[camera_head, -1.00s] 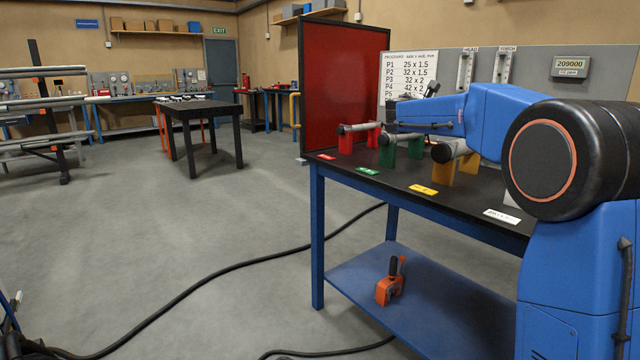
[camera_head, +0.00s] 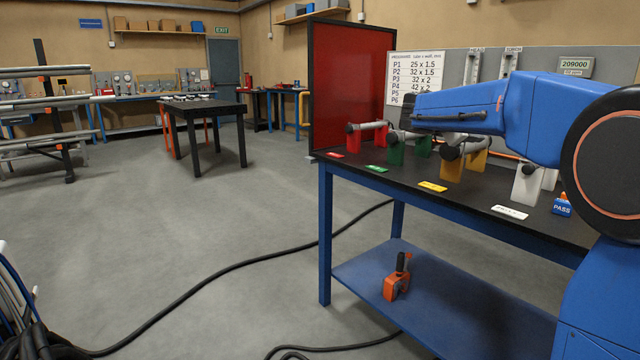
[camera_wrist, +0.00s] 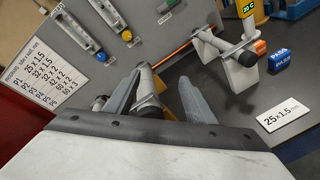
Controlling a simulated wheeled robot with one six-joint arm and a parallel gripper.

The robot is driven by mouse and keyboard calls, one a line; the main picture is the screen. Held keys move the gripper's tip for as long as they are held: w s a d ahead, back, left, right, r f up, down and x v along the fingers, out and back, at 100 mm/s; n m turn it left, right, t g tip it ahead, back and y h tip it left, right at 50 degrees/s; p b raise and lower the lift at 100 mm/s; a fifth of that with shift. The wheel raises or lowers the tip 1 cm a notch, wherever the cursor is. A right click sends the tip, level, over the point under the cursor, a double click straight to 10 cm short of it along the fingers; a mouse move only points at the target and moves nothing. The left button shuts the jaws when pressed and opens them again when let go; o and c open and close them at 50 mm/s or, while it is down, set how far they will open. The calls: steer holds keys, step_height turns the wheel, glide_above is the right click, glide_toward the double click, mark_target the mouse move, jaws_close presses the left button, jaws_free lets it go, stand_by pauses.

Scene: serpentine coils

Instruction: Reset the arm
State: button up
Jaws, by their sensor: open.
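My blue arm (camera_head: 540,115) reaches over the black-topped bench (camera_head: 400,183) from the right. My gripper (camera_wrist: 157,80) shows in the wrist view with two grey fingers spread apart and nothing clasped. A grey tube (camera_wrist: 146,80) on a yellow stand shows between the fingers, seemingly beyond them. In the head view the gripper is mostly hidden behind the forearm.
Red (camera_head: 354,138), green (camera_head: 396,152), yellow (camera_head: 453,168) and white (camera_head: 525,184) stands line the bench, near the arm. A blue PASS block (camera_head: 562,207) is at right. A red screen (camera_head: 350,90) stands at the bench's far end. A cable (camera_head: 240,264) crosses open floor.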

steer(key=s+a+f+m+g+y, duration=0.1)
steer(key=s+a+f+m+y, duration=0.3)
steer(key=s+f, duration=0.6)
steer(key=s+a+f+m+g+y, duration=0.1)
steer(key=s+a+f+m+y, duration=0.3)
steer(key=s, duration=1.9)
steer(key=s+a+f+m+g+y, duration=0.2)
steer(key=s+a+f+m+y, duration=0.2)
steer(key=s+f, duration=1.3)
steer(key=a+f+m, duration=0.1)
steer(key=a+m, duration=0.1)
steer(key=m, duration=0.2)
steer(key=shift+f+y, duration=0.15)
steer(key=shift+y, duration=0.25)
steer(key=shift+s, duration=0.1)
